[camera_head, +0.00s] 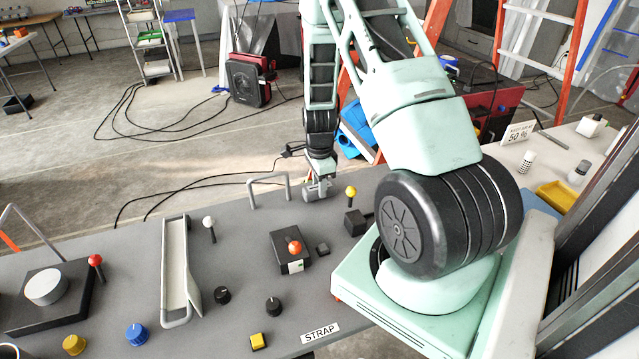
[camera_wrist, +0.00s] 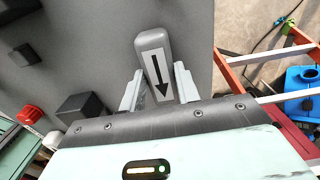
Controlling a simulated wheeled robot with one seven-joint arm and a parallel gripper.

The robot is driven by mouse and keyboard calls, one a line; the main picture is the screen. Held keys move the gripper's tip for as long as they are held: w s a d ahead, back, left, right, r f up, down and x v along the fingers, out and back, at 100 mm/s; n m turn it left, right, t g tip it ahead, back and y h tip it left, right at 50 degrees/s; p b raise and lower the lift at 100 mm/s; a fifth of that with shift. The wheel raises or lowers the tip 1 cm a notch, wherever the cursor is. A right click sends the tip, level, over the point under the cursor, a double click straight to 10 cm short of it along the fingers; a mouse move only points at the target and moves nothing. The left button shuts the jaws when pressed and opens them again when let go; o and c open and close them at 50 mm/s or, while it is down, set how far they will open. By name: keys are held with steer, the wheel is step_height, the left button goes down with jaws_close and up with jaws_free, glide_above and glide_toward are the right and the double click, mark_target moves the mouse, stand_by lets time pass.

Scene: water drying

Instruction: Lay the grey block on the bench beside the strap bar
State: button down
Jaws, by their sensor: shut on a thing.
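The grey block (camera_wrist: 152,45) has rounded edges and a white label with a black arrow. In the wrist view it stands between the two fingers of my gripper (camera_wrist: 159,86), which is shut on it. In the head view, my gripper (camera_head: 319,178) holds the block (camera_head: 314,193) at the far edge of the grey bench (camera_head: 240,205). I cannot tell whether the block touches the bench. A thin U-shaped bar (camera_head: 268,180) stands upright just left of the block, apart from it; it may be the strap bar. A STRAP label (camera_head: 320,333) is at the near edge.
A yellow-knobbed lever (camera_head: 351,192) and a black cube (camera_head: 355,222) stand right of the block. A black box with a red knob (camera_head: 294,248) and a small dark block (camera_head: 322,249) sit nearer. A white-knobbed lever (camera_head: 208,225) and long channel (camera_head: 176,265) are left.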

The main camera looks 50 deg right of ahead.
steer(key=shift+f, duration=0.15)
steer(key=c, duration=1)
jaws_free()
steer(key=shift+c, duration=0.2)
step_height(320, 180, up, 12)
steer(key=b, duration=0.2)
steer(key=w+a+r+n, duration=0.1)
steer(key=a+r+n, duration=0.1)
steer(key=a+n, duration=0.35)
steer(key=w+a+r+n, duration=0.1)
steer(key=a+r+n, duration=0.1)
steer(key=a, duration=0.6)
steer(key=s+a+r+n+y, duration=0.1)
steer(key=s+a+r+n, duration=0.1)
steer(key=a+n, duration=0.35)
steer(key=s+a+r+n, duration=0.1)
steer(key=s+a+n, duration=0.15)
steer(key=a, duration=0.65)
steer(key=s+a+r+n, duration=0.3)
steer(key=s+a+n, duration=1)
steer(key=s+n, duration=0.2)
steer(key=shift+s+n, duration=0.15)
steer(key=shift+n, duration=0.7)
